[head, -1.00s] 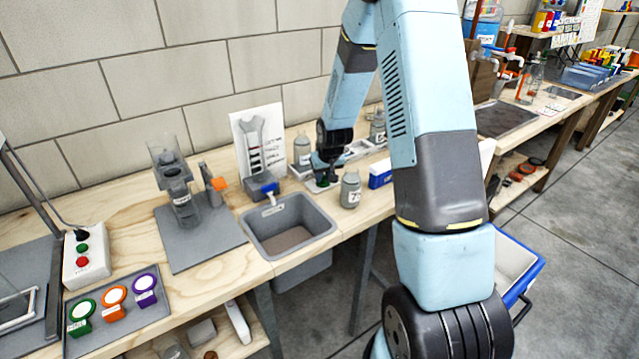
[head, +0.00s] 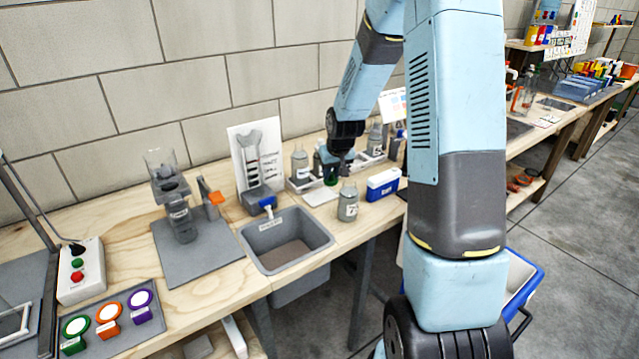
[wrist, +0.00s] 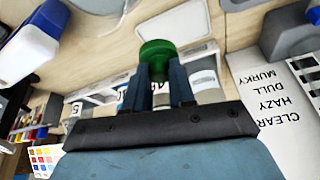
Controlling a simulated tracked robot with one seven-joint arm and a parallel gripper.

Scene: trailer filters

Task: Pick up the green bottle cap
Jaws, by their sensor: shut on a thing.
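The green bottle cap (wrist: 158,52) is between the fingertips of my gripper (wrist: 160,72) in the wrist view. My gripper is shut on it. In the head view the cap (head: 330,180) shows as a small dark green spot under my gripper (head: 332,172), apparently above the bench, over or near a white plate (head: 319,197). The fingers and wrist hide part of the cap in the head view.
A grey sink (head: 285,240) is set in the bench to the left. A blue and white box (head: 383,184) lies right of the front bottle. More grey bottles (head: 300,163) stand in a white rack behind.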

